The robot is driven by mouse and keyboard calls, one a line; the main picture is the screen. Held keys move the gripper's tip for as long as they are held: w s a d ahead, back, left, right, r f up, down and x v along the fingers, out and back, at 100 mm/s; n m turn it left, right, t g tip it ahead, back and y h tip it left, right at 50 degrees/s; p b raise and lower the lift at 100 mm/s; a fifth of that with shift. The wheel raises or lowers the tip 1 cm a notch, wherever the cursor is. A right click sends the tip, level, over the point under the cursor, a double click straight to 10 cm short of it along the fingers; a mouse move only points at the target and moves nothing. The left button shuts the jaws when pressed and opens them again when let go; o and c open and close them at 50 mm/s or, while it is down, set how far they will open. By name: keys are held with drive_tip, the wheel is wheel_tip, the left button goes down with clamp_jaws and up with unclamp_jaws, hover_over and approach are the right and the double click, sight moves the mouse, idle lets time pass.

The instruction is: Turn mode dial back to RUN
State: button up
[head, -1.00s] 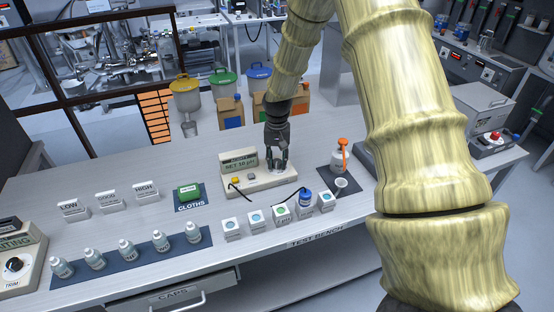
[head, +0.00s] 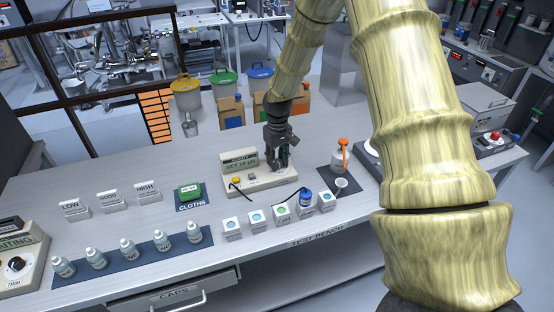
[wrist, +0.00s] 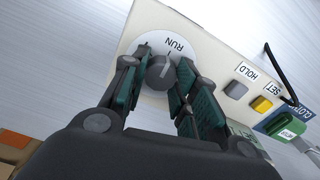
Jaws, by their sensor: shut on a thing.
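The mode dial (wrist: 158,73) is a dark grey knob on a round white face printed RUN in the wrist view. My gripper (wrist: 158,80) is shut on the knob, with one finger on each side of it. The cream meter box (head: 262,182) carries the dial and a display with a SET line, too small to read surely. In the head view my gripper (head: 278,163) stands over the box's right part and hides the dial.
On the same box are a grey HOLD button (wrist: 235,89) and a yellow SET button (wrist: 262,104), with a black cable (wrist: 279,70). Several small cups (head: 256,219) stand in front of the box. A bottle with an orange top (head: 341,157) stands to its right.

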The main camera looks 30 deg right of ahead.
sight(278, 160)
drive_tip(key=shift+w+d+r, duration=0.1)
drive_tip(key=shift+w+r, duration=0.05)
drive_tip(key=shift+r, duration=0.05)
drive_tip(key=o, duration=0.9)
drive_tip(key=shift+o, duration=0.6)
drive_tip(key=shift+f, duration=0.1)
wheel_tip(278, 160, up, 12)
